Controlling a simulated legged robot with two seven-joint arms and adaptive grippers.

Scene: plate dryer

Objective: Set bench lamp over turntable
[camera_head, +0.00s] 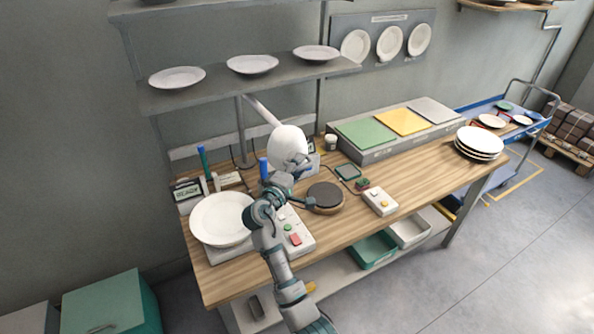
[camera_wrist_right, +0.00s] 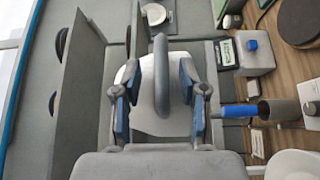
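The bench lamp has a white rounded head (camera_head: 288,143) on a slanting pale arm, above the back of the wooden bench. The turntable (camera_head: 325,195) is a dark disc on a wooden base, to the right of and below the lamp head in the head view. Its edge shows at the top right of the wrist view (camera_wrist_right: 303,18). My right gripper (camera_head: 284,178) is just below the lamp head in the head view. In the wrist view its fingers (camera_wrist_right: 161,75) are apart, with a grey bar and the white lamp head (camera_wrist_right: 147,95) between or behind them; contact is unclear. My left gripper is out of view.
A white plate (camera_head: 221,218) rests on a device at the bench's left. A button panel (camera_head: 293,232) and a white switch box (camera_head: 380,201) flank the turntable. Coloured pads (camera_head: 401,121) lie behind. A plate shelf (camera_head: 222,92) hangs above; stacked plates (camera_head: 480,142) stand right.

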